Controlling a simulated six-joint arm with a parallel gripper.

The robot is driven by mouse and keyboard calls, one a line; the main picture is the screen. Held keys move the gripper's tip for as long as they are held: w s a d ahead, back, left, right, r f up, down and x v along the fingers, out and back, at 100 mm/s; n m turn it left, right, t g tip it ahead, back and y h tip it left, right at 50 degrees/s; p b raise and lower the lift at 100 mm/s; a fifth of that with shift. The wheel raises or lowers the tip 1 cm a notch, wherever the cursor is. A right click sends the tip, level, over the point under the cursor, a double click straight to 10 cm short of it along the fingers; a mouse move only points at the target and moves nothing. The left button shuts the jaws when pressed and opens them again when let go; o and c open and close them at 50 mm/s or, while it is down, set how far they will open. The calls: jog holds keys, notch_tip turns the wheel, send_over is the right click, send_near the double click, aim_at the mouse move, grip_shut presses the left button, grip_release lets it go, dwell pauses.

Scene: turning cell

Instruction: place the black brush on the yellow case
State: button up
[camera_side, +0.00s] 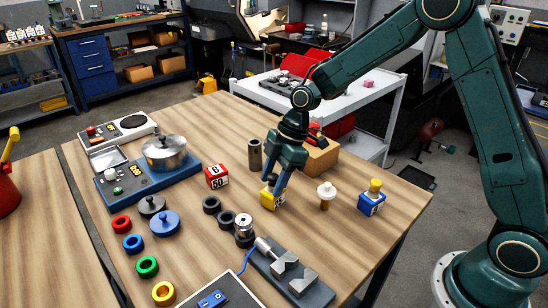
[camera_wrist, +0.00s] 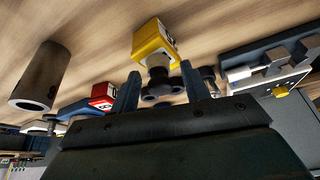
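The yellow case (camera_side: 267,200) stands on the wooden table under my gripper (camera_side: 278,188). In the wrist view the yellow case (camera_wrist: 153,42) shows just beyond the fingertips, with a white and dark marked side. A dark, lobed thing, apparently the black brush (camera_wrist: 161,88), is between my fingers and seems to rest against the case's top. In the wrist view my gripper (camera_wrist: 160,72) has its fingers apart, with gaps beside this dark thing. In the side view the gripper hides the dark thing and part of the case.
A red case (camera_side: 217,177) stands to the left. A white-topped brush (camera_side: 326,194) and a blue case with a yellow top (camera_side: 372,198) stand to the right. A dark cylinder (camera_side: 254,154) and cardboard box (camera_side: 322,157) are behind; dark rings (camera_side: 226,219) and a vise (camera_side: 290,273) are in front.

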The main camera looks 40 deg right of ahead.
jog(key=v, duration=1.2)
jog(key=shift+r, duration=0.15)
jog(key=shift+s, duration=0.15)
dwell(0.4)
jog(key=s+d+r+m+t+h, duration=0.1)
jog(key=s+r+m, duration=0.3)
jog(key=s, duration=0.2)
jog(key=s+r+m+t+h, duration=0.1)
jog(key=s+r+m, duration=0.25)
jog(key=s, duration=0.35)
jog(key=s+d+m+t+h, duration=0.2)
jog(key=s+d+m, duration=0.2)
jog(key=s, duration=1)
jog(key=m, duration=0.3)
jog(key=shift+f+t, duration=0.3)
